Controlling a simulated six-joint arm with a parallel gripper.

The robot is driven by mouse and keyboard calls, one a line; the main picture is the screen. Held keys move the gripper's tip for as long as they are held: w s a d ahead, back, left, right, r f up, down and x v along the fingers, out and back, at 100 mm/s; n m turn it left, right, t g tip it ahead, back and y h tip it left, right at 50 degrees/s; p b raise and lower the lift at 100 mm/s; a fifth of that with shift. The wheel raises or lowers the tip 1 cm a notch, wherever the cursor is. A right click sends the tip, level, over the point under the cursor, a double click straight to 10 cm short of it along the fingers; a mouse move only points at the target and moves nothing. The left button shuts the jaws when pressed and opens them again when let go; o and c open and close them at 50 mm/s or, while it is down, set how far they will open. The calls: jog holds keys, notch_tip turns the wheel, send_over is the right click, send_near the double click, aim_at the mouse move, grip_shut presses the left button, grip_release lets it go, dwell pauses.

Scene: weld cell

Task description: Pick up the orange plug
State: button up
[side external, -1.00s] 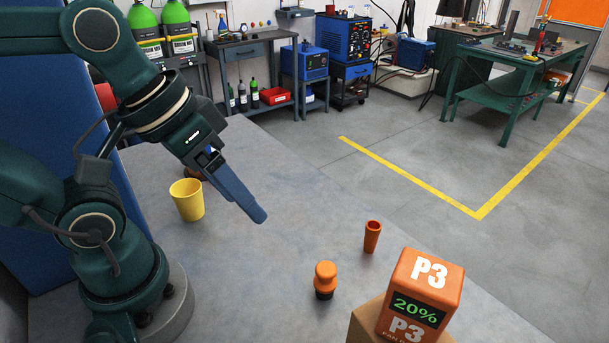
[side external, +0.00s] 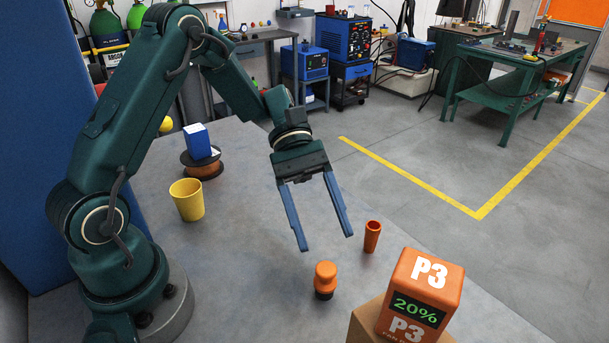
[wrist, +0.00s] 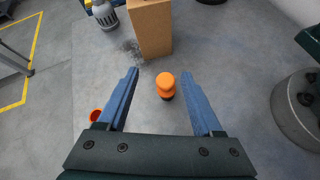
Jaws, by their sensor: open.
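The orange plug (side external: 325,276) stands upright on the grey table, with a rounded orange head and a dark base. In the wrist view the plug (wrist: 165,82) appears between my two blue fingers, nearer the right one. My gripper (side external: 327,242) is open and empty, pointing down above and behind the plug in the side view. Its fingers (wrist: 160,74) show wide apart in the wrist view, with no visible contact with the plug.
An orange tapered cup (side external: 372,237) stands right of the plug. A cardboard box (side external: 366,322) carries an orange P3 block (side external: 427,285) at the front right. A yellow cup (side external: 187,202), a copper-coloured spool (side external: 203,167) and a blue block (side external: 197,142) stand at the left.

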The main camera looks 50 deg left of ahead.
aim_at(325, 276)
jog(key=f+n, duration=0.1)
jog(key=f, duration=0.1)
jog(key=a+f+n+h, duration=0.1)
jog(key=f, duration=0.1)
jog(key=shift+f+h, duration=0.25)
jog(key=shift+h, duration=0.05)
jog(key=shift+s+f+n, duration=0.2)
jog(key=shift+f+n, duration=0.2)
jog(key=shift+f, duration=0.1)
jog(key=shift+x, duration=2.4)
grip_shut()
